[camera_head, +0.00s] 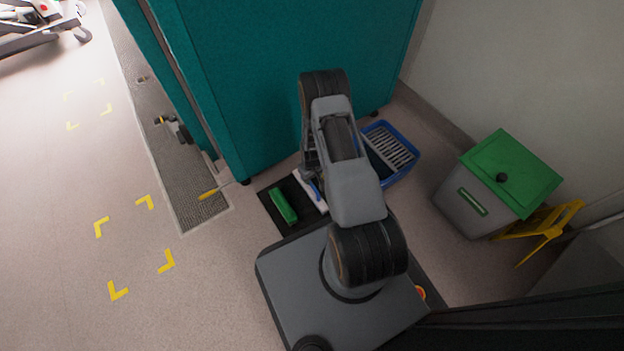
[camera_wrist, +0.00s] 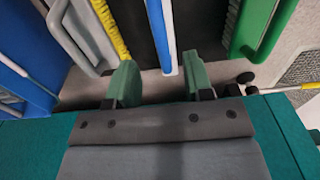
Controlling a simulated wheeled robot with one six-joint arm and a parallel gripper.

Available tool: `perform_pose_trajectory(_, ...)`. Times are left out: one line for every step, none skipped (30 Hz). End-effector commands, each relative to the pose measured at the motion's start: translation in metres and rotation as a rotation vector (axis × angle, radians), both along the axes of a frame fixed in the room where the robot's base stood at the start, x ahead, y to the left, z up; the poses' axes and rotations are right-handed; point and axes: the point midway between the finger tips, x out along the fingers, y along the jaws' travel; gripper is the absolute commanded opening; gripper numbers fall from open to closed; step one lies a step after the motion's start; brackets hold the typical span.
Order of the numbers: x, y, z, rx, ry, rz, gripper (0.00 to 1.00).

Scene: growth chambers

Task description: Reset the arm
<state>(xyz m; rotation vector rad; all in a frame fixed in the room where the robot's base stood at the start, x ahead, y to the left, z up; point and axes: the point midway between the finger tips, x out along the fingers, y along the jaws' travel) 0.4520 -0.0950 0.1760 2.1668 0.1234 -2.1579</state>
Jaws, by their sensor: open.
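My gripper (camera_wrist: 160,75) shows in the wrist view with its two green fingers apart and nothing held between them. Beyond the fingers, a thin blue and white bar (camera_wrist: 163,35) lies in line with the gap; I cannot tell how far below it is. In the head view my arm is folded over my dark base, and its own links hide the gripper. A black mat (camera_head: 267,207) lies in front of the base with a green block-like tool (camera_head: 284,206) on it.
A blue crate (camera_head: 408,168) with a grey slatted rack stands right of the arm. A teal cabinet (camera_head: 270,80) stands close behind. A grey bin with a green lid (camera_head: 512,170) and a yellow stand (camera_head: 550,232) are at the right.

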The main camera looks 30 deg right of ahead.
Motion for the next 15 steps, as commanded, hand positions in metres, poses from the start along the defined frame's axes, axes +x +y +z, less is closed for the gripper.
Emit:
perform_pose_trajectory(0.001, 0.000, 0.018, 0.000, -0.001, 0.000, 0.47)
perform_pose_trajectory(0.001, 0.000, 0.024, 0.000, -0.001, 0.000, 0.47)
perform_pose_trajectory(0.000, 0.000, 0.031, 0.000, 0.000, 0.000, 0.47)
perform_pose_trajectory(0.000, 0.000, 0.037, 0.000, 0.000, 0.000, 0.47)
perform_pose_trajectory(0.000, 0.000, 0.042, 0.000, -0.001, 0.000, 0.47)
perform_pose_trajectory(0.000, 0.000, 0.049, 0.000, 0.000, 0.000, 0.47)
perform_pose_trajectory(0.000, 0.000, 0.053, 0.000, 0.000, 0.000, 0.47)
perform_pose_trajectory(0.000, 0.000, 0.058, 0.000, -0.001, 0.000, 0.47)
perform_pose_trajectory(0.000, 0.000, 0.063, 0.000, 0.000, 0.000, 0.47)
perform_pose_trajectory(0.000, 0.000, 0.066, 0.000, 0.000, 0.000, 0.47)
perform_pose_trajectory(0.000, 0.000, 0.069, 0.000, 0.000, 0.000, 0.47)
perform_pose_trajectory(0.000, 0.000, 0.073, 0.000, 0.000, 0.000, 0.47)
perform_pose_trajectory(0.000, 0.000, 0.075, 0.000, 0.000, 0.000, 0.47)
perform_pose_trajectory(0.000, 0.000, 0.077, 0.000, 0.001, 0.000, 0.47)
perform_pose_trajectory(-0.001, 0.000, 0.079, 0.001, 0.002, 0.000, 0.47)
